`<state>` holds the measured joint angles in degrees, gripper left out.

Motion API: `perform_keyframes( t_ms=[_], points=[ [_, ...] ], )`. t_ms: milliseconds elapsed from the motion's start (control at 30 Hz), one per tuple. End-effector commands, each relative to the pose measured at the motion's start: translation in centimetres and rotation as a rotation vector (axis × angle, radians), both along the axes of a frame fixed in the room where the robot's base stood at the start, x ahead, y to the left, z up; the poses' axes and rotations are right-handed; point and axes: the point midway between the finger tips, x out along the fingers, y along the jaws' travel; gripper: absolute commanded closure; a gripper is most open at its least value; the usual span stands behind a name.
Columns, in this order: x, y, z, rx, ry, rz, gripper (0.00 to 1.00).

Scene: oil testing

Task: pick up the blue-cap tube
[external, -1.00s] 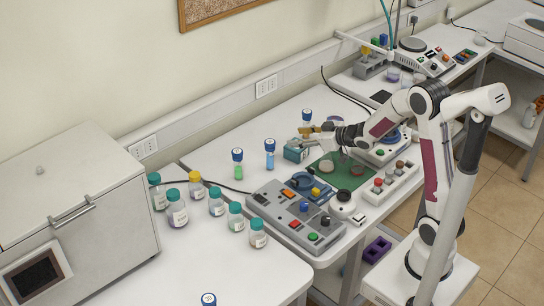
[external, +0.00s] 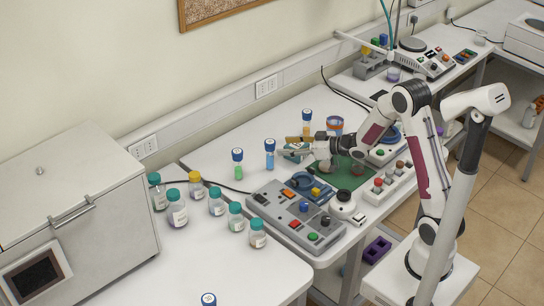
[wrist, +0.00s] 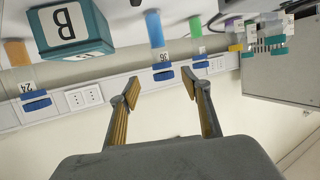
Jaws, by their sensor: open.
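Several blue-capped tubes stand on the bench. One has blue liquid (external: 270,155) and one, to its left, has green liquid (external: 238,170). Another has orange-yellow liquid (external: 307,128) and stands farther back. My gripper (external: 290,147) is open and low by the teal block, just right of the blue-liquid tube. The inverted wrist view shows my open, empty gripper (wrist: 158,88).
A teal block (wrist: 68,25) lettered B is close to my gripper. A grey control panel (external: 275,205) and a green mat (external: 350,181) lie nearer the front. Teal-capped bottles (external: 177,212) stand at the left. The wall runs behind the tubes.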

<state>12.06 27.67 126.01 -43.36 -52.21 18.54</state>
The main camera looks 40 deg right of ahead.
Motion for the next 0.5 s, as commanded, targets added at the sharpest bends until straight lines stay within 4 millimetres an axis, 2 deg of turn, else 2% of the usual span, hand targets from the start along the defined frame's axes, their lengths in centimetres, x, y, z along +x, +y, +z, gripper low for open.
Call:
perform_keyframes(
  t_ms=[233, 500],
  points=[
    [1.6, 0.7, -0.5, 0.0, 0.001, 0.0, 0.53],
    [1.8, 0.8, -0.6, 0.0, 0.001, 0.0, 0.53]
  ],
)
